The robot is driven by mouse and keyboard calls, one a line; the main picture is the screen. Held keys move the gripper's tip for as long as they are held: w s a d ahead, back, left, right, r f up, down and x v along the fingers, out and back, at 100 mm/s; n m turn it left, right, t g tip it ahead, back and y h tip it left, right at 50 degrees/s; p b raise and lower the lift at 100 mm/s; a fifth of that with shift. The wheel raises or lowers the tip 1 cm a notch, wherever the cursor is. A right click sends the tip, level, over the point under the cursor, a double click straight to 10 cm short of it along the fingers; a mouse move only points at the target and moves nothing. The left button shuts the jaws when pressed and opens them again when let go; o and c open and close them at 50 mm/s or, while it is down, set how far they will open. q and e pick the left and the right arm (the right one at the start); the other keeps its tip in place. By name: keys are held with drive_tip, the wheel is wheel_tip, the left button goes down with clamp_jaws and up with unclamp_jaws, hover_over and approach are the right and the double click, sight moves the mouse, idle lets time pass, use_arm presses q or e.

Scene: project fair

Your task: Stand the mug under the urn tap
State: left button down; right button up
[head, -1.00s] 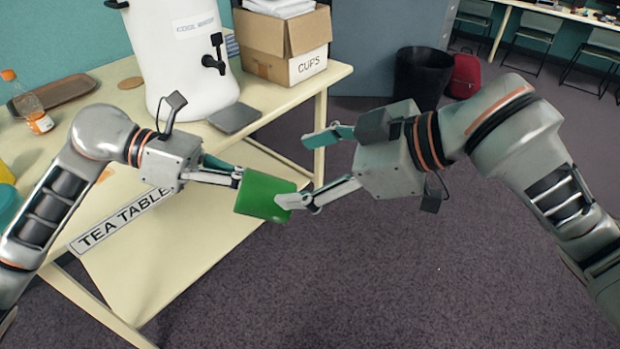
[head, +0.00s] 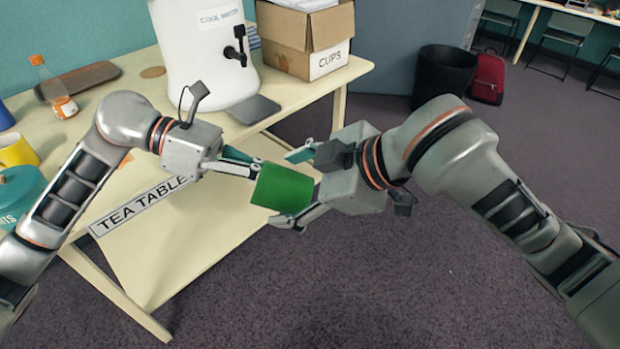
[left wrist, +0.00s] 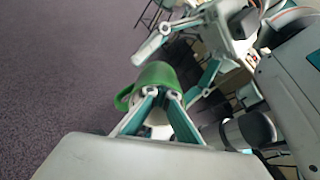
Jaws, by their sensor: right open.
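A green mug (head: 284,188) is held in the air in front of the table, lying on its side. My left gripper (head: 256,169) is shut on its left end. In the left wrist view the mug (left wrist: 158,76) shows its handle at the left, with my left fingers (left wrist: 160,98) on its near end. My right gripper (head: 291,189) is open, its fingers on either side of the mug's right end; contact cannot be told. The white urn (head: 195,60) stands at the table's back, its black tap (head: 238,48) facing right. A flat grey plate (head: 254,110) lies below the tap.
The tea table (head: 215,215) has a name strip (head: 140,205) along its front. A cups box (head: 300,40) stands right of the urn. A bottle (head: 55,88), brown tray (head: 80,80), yellow mug (head: 17,150) and teal tin (head: 20,190) are at the left. A bin (head: 443,78) stands on the floor.

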drive_tip(key=shift+x, duration=1.65)
drive_tip(key=c, duration=1.4)
use_arm(q)
drive_tip(key=c, duration=2.2)
unclamp_jaws()
drive_tip(key=shift+r, duration=0.1)
use_arm(e)
drive_tip(key=shift+s, duration=0.1)
